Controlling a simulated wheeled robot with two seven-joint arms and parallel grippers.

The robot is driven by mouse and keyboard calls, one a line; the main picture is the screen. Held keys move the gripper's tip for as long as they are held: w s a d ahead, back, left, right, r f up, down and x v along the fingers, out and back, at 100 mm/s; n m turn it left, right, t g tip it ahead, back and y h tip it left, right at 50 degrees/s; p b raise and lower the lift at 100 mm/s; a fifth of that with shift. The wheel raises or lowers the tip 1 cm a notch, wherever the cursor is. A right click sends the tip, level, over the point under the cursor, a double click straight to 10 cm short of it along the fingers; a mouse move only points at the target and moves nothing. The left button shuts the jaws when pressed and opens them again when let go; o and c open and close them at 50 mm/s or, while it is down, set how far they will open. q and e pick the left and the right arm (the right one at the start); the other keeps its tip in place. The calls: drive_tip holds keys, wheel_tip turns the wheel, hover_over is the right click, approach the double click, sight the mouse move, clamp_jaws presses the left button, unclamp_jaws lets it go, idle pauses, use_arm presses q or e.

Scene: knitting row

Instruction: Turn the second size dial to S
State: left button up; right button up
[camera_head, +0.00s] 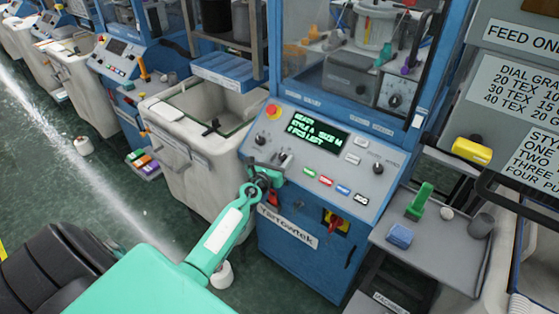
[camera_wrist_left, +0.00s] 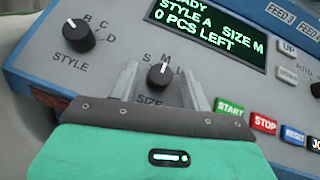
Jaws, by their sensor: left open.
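The size dial (camera_wrist_left: 159,76) is a small dark knob on the grey panel of the nearest blue machine. In the left wrist view its white mark points up near M, with S to the left of M and L to the right. My left gripper (camera_wrist_left: 161,84) is open, its two pale fingers on either side of the dial; I cannot tell whether they touch it. In the head view my left gripper (camera_head: 277,165) is at the lower left of the panel and largely hides the dial. The display (camera_head: 318,131) reads style A, size M, 0 pcs left. My right gripper is not in view.
The style dial (camera_wrist_left: 78,35) is to the left of the size dial. Start (camera_wrist_left: 230,108), stop (camera_wrist_left: 264,123) and other buttons lie to the right. A red emergency button (camera_head: 272,111) sits at the panel's upper left. A grey side shelf (camera_head: 447,248) holds small items.

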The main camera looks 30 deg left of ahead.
use_arm(q)
drive_tip(key=c, duration=1)
drive_tip(key=shift+d+r+n+y+p, duration=0.1)
drive_tip(key=shift+r+n+y+p, duration=0.2)
drive_tip(key=shift+p, duration=0.35)
drive_tip(key=n+y+p, duration=0.1)
drive_tip(key=n+g+y+p, duration=0.1)
drive_tip(key=n+p, duration=0.1)
drive_tip(key=n+y+p, duration=0.1)
drive_tip(key=p, duration=0.1)
drive_tip(key=shift+d+n+g+y, duration=0.25)
drive_tip(key=shift+n+g+y, duration=0.15)
drive_tip(key=n+g+y+p, duration=0.1)
drive_tip(key=n, duration=0.1)
drive_tip(key=n+g+y+p, duration=0.1)
drive_tip(key=shift+w+d+n+y, duration=0.1)
drive_tip(key=shift+d+n+y, duration=0.05)
drive_tip(key=shift+n+y, duration=0.2)
drive_tip(key=shift+f+n+g+y+p, duration=0.1)
drive_tip(key=shift+n+g+y+p, duration=0.5)
drive_tip(key=shift+n+g, duration=0.45)
drive_tip(key=shift+n, duration=0.3)
drive_tip(key=o, duration=1)
